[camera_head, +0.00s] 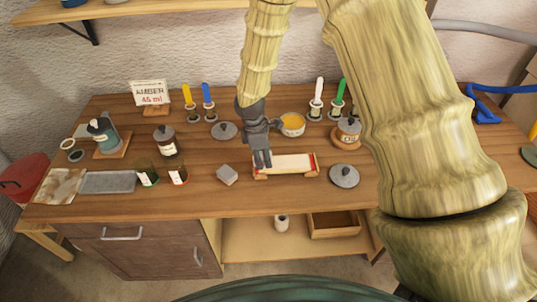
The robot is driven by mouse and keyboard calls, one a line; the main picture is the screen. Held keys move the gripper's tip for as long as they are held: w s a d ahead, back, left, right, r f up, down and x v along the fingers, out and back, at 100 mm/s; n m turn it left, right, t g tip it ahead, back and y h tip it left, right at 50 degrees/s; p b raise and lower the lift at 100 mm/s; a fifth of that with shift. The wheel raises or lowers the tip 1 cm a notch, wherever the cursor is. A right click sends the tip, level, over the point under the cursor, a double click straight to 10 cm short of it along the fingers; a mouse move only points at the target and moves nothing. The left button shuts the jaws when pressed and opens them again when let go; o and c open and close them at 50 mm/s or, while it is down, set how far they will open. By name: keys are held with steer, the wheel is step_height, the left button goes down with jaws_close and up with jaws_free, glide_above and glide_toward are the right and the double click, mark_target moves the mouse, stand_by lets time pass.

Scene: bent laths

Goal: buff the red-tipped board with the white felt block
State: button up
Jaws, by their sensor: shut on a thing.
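The red-tipped board (290,165) is a pale, low strip lying on the bench, with red at its right end. My gripper (262,160) points down over the board's left part, with its dark fingers shut. The thing between the fingers is too small and too hidden to make out. I cannot tell whether the fingertips touch the board.
Dark jars (165,141) and a grey tray (108,182) are left. Upright brushes (208,98) line the back. The bench front (250,201) is clear.

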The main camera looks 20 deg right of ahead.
steer(key=shift+w+a, duration=0.1)
steer(key=shift+a, duration=0.3)
steer(key=shift+w+a, duration=0.1)
steer(key=shift+a, duration=0.25)
step_height(320, 180, up, 6)
steer(key=p, duration=0.4)
steer(key=shift+w+p, duration=0.1)
steer(key=shift+p, duration=0.2)
steer(key=shift+r+p, duration=0.6)
steer(key=shift+r, duration=0.3)
steer(key=shift+f, duration=0.1)
